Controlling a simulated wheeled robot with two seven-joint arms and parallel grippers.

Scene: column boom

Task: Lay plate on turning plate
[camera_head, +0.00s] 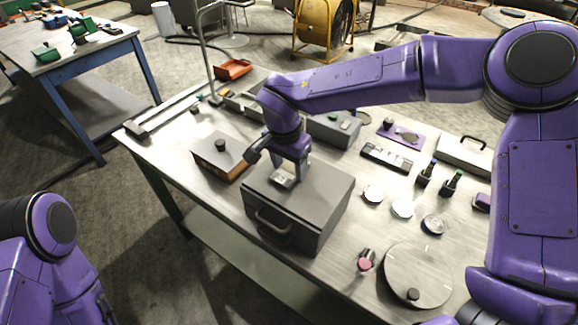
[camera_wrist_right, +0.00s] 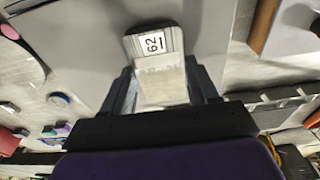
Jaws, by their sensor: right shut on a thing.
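The plate (camera_wrist_right: 152,45) is a small pale metal piece with a label reading 62. My right gripper (camera_wrist_right: 163,88) is shut on it, a finger on each side. In the head view my right gripper (camera_head: 290,170) holds the plate (camera_head: 283,181) over the lid of a grey box with a handle; I cannot tell whether it touches the lid. The turning plate (camera_head: 415,265) is a flat grey disc with a black knob, at the table's front right, well to the right of the gripper. Its top carries no plate. My left arm shows at lower left; its gripper is out of view.
The grey handled box (camera_head: 318,208) stands between the gripper and the turning plate. A pink-ended cylinder (camera_head: 366,262) stands just left of the disc. Several small round tins, including one (camera_head: 433,224), lie behind it. A brown-sided box (camera_head: 218,155) stands left of the gripper.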

